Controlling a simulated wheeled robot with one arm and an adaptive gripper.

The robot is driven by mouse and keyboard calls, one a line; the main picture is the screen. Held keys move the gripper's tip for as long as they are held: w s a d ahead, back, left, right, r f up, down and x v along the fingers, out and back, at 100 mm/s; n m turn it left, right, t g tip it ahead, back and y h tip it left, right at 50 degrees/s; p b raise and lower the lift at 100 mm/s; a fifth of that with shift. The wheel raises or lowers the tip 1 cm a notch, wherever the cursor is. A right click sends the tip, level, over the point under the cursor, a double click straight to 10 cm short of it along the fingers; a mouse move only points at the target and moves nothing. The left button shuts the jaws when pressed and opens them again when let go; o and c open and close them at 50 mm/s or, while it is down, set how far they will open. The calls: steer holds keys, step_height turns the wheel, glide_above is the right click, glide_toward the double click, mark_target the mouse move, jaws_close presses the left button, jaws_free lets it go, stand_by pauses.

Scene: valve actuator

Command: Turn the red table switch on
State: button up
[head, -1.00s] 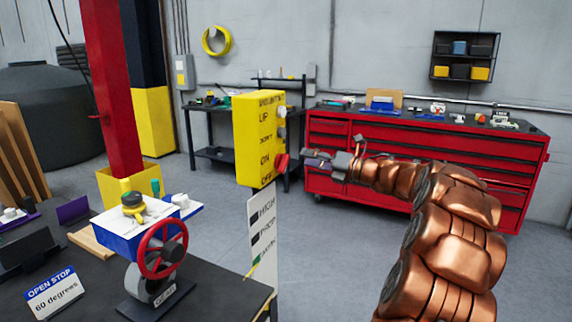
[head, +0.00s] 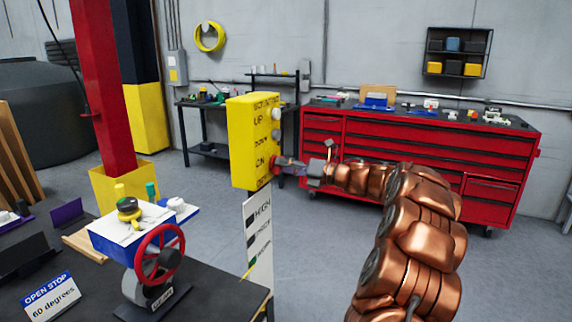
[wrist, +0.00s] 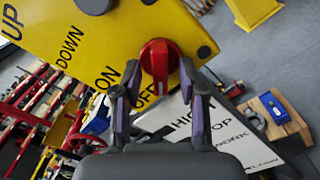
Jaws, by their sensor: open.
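The red switch (wrist: 159,60) is a round knob with a raised grip on the yellow control box (wrist: 110,35). The words ON and OFF are printed beside it, and the grip lies up-down in the wrist view, its lower end nearest OFF. My gripper (wrist: 159,74) is open, with one finger on each side of the knob; I cannot tell whether either touches it. In the head view the yellow box (head: 252,140) stands upright, and my gripper (head: 286,162) is at its right face, partly hiding the red switch (head: 275,163).
A white sign (head: 258,235) hangs below the box. A dark table (head: 215,290) with a red handwheel (head: 160,252) stands at front left. A red tool cabinet (head: 400,150) is behind my arm.

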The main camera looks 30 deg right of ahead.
steer(key=shift+w, duration=0.1)
steer(key=shift+c, duration=0.4)
jaws_close()
